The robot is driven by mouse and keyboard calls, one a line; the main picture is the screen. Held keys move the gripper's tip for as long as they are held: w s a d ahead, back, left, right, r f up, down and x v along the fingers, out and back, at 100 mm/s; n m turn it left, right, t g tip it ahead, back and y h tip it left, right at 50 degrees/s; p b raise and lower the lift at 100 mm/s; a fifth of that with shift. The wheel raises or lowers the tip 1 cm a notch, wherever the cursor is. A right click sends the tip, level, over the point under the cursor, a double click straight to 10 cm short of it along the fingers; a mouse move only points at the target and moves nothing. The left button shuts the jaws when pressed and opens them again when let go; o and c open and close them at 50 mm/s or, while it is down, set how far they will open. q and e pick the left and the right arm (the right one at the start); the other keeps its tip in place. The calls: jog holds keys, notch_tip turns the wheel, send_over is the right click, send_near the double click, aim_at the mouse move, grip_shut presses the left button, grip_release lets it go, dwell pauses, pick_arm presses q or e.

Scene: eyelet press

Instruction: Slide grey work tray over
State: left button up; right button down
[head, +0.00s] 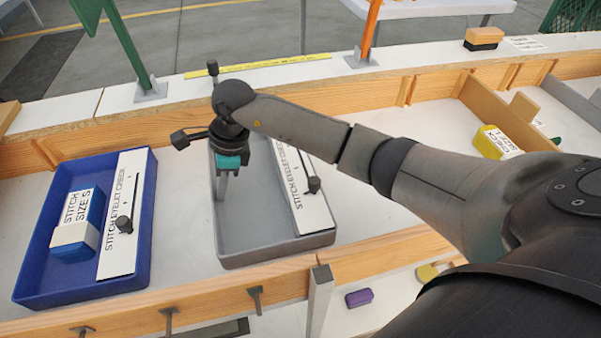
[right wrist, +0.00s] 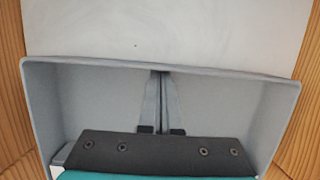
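The grey work tray (head: 262,245) lies on the white bench surface, right of the blue tray, with a clear strip between them. A white label card with a black knob (head: 303,190) lies along its right side. My right gripper (head: 221,196) points down into the tray by its left wall. In the right wrist view the fingers (right wrist: 160,78) are together with nothing seen between them, and their tips lie close to the tray's long wall (right wrist: 90,64). Whether they touch it is unclear. My left gripper is not in view.
The blue tray (head: 62,283) holds a blue block with a white label (head: 75,235) and a label card (head: 122,215). Wooden rails (head: 190,297) run in front and behind. A yellow block (head: 496,142) stands far right. My right arm hides the bench right of the tray.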

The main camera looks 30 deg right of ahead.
jog(key=w+a, duration=0.1)
jog(key=a, duration=0.2)
jog(key=w+a+b, duration=0.1)
jog(key=a, duration=0.2)
jog(key=a+b, duration=0.1)
jog(key=a, duration=0.2)
jog(key=shift+w+f, duration=0.1)
jog(key=shift+w, duration=0.3)
jog(key=shift+w+a+b, duration=0.25)
jog(key=shift+a+b, duration=0.15)
jog(key=shift+a, duration=0.2)
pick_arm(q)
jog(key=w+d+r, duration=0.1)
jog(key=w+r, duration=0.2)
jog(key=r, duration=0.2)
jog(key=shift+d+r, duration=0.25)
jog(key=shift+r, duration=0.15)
pick_arm(e)
jog(key=shift+d, duration=0.1)
